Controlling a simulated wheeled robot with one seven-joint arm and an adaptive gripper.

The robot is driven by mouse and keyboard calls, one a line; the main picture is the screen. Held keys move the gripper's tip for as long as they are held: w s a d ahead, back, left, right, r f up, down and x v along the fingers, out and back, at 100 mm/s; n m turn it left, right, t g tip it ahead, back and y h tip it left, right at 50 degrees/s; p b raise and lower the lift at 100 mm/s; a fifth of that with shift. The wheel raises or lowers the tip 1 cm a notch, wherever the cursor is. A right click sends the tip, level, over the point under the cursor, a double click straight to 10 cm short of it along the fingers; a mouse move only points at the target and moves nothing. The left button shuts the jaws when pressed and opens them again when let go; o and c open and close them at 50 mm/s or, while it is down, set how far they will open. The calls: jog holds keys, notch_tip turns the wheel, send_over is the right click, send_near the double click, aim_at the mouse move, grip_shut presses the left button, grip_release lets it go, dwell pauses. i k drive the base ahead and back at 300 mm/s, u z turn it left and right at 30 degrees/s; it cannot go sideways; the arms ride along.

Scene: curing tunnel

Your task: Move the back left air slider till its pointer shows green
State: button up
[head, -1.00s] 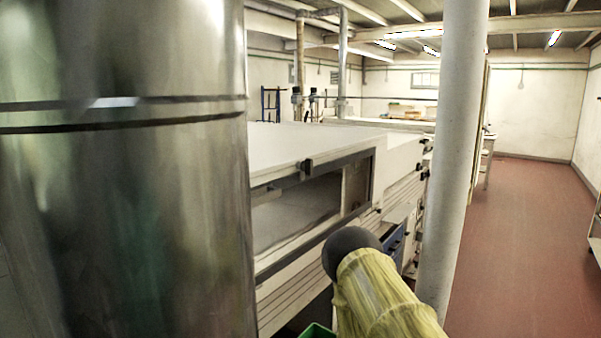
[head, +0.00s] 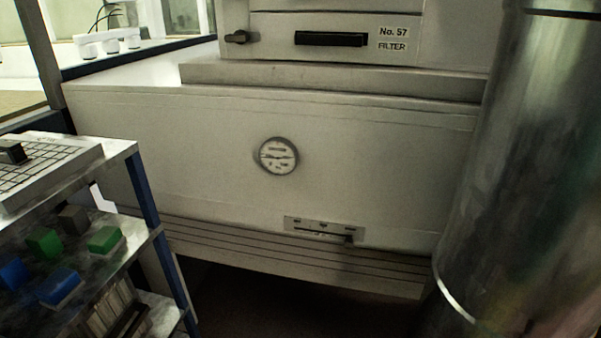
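An air slider (head: 350,239) sits on a small labelled plate (head: 300,223) low on the white machine front (head: 200,160). Its dark knob appears to be near the right end of a horizontal slot. The labels are too small to read, and no green mark can be made out. I cannot tell from this view whether this is the back left slider. A round dial gauge (head: 278,156) with a white face is above and left of the plate. My gripper is not in view.
A shelf rack (head: 146,185) with several green, blue and dark blocks stands at left. A large shiny metal cylinder (head: 530,170) fills the right side. Above the panel is a FILTER drawer (head: 332,39) marked No. 57. Dark open space lies below the machine.

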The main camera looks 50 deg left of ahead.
aim_at(348, 242)
jog(key=z, duration=0.05)
jog(key=k, duration=1.3)
jog(key=z, duration=1.45)
jog(key=i, duration=0.6)
jog(key=u, duration=2.75)
